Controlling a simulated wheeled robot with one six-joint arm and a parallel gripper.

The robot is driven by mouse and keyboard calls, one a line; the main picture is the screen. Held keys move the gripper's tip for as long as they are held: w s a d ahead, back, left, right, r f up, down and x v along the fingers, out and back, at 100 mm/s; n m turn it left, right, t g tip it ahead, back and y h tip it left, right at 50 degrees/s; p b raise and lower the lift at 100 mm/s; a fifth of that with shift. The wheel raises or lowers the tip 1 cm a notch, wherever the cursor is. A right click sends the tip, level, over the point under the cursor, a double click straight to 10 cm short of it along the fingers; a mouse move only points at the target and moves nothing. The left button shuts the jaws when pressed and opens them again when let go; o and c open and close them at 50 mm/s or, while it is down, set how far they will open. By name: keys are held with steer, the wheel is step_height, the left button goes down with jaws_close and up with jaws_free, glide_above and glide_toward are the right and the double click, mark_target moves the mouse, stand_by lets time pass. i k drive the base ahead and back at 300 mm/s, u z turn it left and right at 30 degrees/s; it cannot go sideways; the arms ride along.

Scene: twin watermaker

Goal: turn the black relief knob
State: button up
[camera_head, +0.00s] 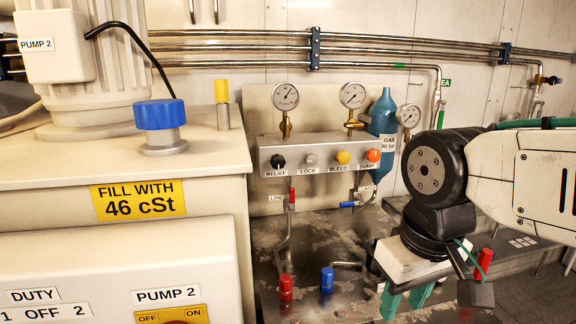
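The black relief knob (278,161) is the leftmost of a row of knobs on the front of a grey valve block (330,141). The label RELIEF is below it. Nothing covers the knob. My gripper (405,303) is at the lower right, below and to the right of the block and well apart from the knob. Its green fingers point down with a gap between them. I see nothing held in the gap.
Beside the relief knob are a grey lock knob (311,159), a yellow bleed knob (343,157) and an orange dump knob (374,155). A red-handled valve (291,199) and a blue-handled valve (348,204) sit below. A cream tank (217,190) stands close on the left.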

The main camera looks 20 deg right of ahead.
mark_target(278, 162)
steer(key=z, duration=0.95)
steer(key=i, duration=0.4)
steer(key=u, duration=0.25)
